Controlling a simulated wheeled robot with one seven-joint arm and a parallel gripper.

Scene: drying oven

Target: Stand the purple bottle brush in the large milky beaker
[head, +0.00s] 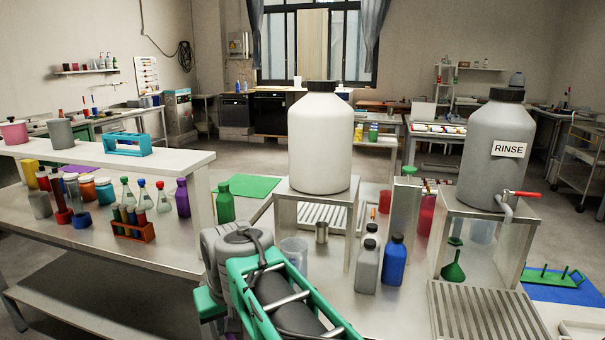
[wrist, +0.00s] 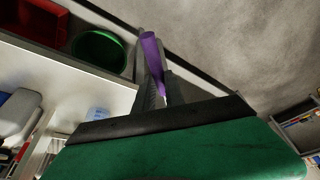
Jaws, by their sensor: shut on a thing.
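In the wrist view my gripper (wrist: 160,88) is shut on the purple bottle brush (wrist: 150,52). Its purple shaft sticks out beyond the fingers at a slant; its lower part is hidden by the gripper. In the head view my arm covers the bottom middle, and the fingers cannot be made out. A translucent, milky beaker (head: 294,246) stands on the steel bench just behind my arm, its lower part hidden. Another pale translucent vessel (head: 482,231) stands under the rinse stand. I cannot tell their sizes for certain. The brush is apart from both.
A white jug (head: 320,150) and a grey RINSE jug (head: 494,155) stand on raised steel stands. A grey bottle (head: 367,268) and a blue bottle (head: 393,262) stand right of my arm. A metal cup (head: 321,232) is near the beaker. Several flasks crowd the left bench.

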